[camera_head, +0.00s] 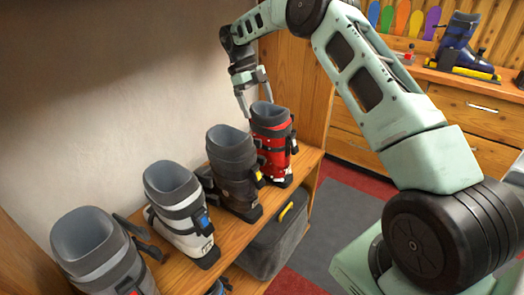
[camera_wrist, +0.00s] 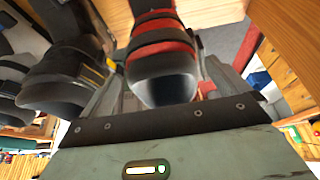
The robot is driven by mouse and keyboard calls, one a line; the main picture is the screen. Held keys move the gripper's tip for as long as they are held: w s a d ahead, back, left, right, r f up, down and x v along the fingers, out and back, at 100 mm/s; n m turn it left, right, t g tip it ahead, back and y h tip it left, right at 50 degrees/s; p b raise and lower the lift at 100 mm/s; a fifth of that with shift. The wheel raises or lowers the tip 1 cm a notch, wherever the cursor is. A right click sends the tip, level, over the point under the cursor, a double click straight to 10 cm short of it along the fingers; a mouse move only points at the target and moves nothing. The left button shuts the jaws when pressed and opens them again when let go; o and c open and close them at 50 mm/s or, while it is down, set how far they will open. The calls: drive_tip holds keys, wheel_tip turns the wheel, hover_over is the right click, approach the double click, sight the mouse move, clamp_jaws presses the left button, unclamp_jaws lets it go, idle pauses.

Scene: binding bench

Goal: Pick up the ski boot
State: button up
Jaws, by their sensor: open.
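Several ski boots stand upright in a row on a wooden shelf board (camera_head: 222,228). The red boot (camera_head: 275,152) with a dark cuff is at the row's far end. In the wrist view the red boot (camera_wrist: 165,50) lies between the two fingers, with its dark opening toward the camera. My gripper (camera_head: 255,106) is open and empty, its fingers pointing down at the red boot's top. I cannot tell whether they touch it. Nearer stand a dark grey-brown boot (camera_head: 233,178), a white boot (camera_head: 182,222) and a grey boot (camera_head: 96,258).
The dark boot is close beside the red one. A pale wall (camera_head: 110,90) rises behind the row. A grey bin (camera_head: 280,238) sits below the board. A blue boot (camera_head: 460,35) stands on a far drawer bench (camera_head: 470,115). Grey floor is open at right.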

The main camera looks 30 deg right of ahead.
sight(262, 114)
drive_tip(key=x, duration=0.4)
drive_tip(key=shift+s+f, duration=0.15)
drive_tip(key=shift+f, duration=0.15)
drive_tip(key=c, duration=1.5)
drive_tip(key=shift+d+r, duration=0.1)
drive_tip(key=shift+c, duration=1)
drive_tip(key=shift+r, duration=0.1)
